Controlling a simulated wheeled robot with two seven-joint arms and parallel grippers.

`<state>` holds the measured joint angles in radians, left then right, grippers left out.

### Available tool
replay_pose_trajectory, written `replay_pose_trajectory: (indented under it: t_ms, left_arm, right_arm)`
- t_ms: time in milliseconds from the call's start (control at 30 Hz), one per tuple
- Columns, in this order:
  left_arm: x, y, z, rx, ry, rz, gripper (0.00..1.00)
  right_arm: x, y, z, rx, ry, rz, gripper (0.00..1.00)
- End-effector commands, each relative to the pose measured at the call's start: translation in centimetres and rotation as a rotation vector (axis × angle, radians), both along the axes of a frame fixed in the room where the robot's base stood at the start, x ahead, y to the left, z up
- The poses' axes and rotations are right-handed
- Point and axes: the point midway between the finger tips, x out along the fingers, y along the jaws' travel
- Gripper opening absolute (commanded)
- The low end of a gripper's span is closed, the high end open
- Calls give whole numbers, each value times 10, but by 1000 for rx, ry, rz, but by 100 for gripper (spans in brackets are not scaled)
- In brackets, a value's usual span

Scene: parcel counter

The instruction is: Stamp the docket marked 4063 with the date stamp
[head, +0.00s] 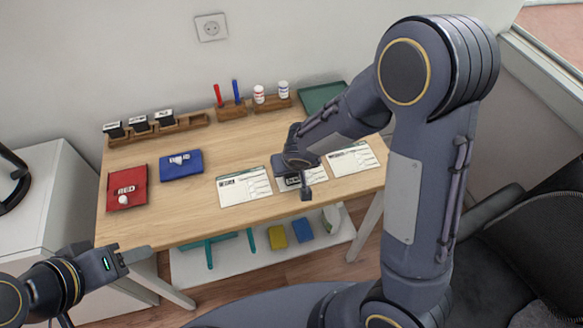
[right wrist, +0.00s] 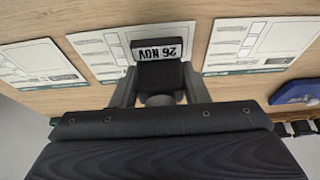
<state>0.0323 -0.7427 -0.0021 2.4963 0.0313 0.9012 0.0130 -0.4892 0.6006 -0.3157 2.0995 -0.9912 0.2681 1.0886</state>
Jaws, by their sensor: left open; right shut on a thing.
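Three white dockets lie in a row on the wooden counter: a left one (head: 258,184), a middle one (head: 283,187) and a right one (head: 350,160). Their numbers are too small to read. My right gripper (right wrist: 160,88) is shut on the black date stamp (right wrist: 158,73), whose label reads 26 NOV. The stamp is over the middle docket (right wrist: 98,52) in the right wrist view; I cannot tell whether it touches the paper. In the head view my right gripper (head: 303,182) partly hides that docket. My left gripper (head: 128,256) is open and empty off the counter's front left.
A red item (head: 138,188) and a blue item (head: 181,168) lie at left. Behind stand a rack (head: 188,125) of black stamps, red and blue pens (head: 236,91), white bottles (head: 259,95) and a green tray (head: 318,97). The counter's middle is clear.

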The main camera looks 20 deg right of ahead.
Motion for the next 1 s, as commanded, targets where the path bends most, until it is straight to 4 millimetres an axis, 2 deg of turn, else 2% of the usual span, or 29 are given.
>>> replay_pose_trajectory:
  t_ms: [767,1000]
  left_arm:
    - [0,0,-7,0,0,0,47]
    - [0,0,1,0,0,0,47]
  right_arm:
    - [0,0,-6,0,0,0,0]
    - [0,0,5,0,0,0,0]
